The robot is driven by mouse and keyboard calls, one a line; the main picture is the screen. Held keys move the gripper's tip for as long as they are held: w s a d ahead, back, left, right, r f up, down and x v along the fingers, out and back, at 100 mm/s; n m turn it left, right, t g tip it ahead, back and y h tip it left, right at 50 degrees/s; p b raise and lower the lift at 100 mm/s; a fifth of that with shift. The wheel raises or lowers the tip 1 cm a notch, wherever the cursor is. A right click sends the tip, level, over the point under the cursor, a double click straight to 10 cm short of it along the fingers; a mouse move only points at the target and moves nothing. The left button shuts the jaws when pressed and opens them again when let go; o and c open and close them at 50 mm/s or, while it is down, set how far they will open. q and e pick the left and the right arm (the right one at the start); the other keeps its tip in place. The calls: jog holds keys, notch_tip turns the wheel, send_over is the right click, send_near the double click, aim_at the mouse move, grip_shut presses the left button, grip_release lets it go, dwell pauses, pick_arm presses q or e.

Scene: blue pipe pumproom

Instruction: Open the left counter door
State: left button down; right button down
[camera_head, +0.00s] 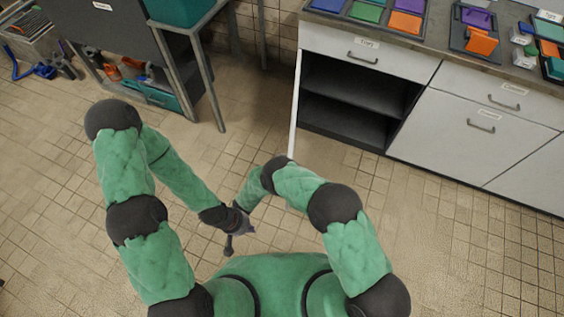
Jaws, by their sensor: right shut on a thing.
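The left counter door (295,105) is swung outward and shows nearly edge-on as a thin white strip. Its cabinet opening (350,98) is uncovered, with dark shelves inside. The door's outer face and handle are not visible. My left gripper (238,240) is low over the floor, left of and nearer than the door; its jaw state is unclear. My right gripper (239,212) is just above it in the picture, overlapping or close beside it. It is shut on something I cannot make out. Neither gripper visibly touches the door.
A drawer (365,52) sits above the opening, and closed white fronts (470,130) stand to its right. Colored trays (405,22) lie on the countertop. A metal-legged table (205,75) stands at the upper left. Tiled floor (440,250) is clear at lower right.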

jog(key=w+a+m+g+h+b, duration=0.1)
jog(key=a, duration=0.6)
jog(key=shift+w+m+g+h, duration=0.3)
jog(key=shift+w+g+h, duration=0.05)
jog(key=shift+g+h, duration=0.05)
jog(key=c, duration=1.1)
grip_release()
jog(key=shift+s, duration=0.1)
jog(key=shift+c, duration=0.2)
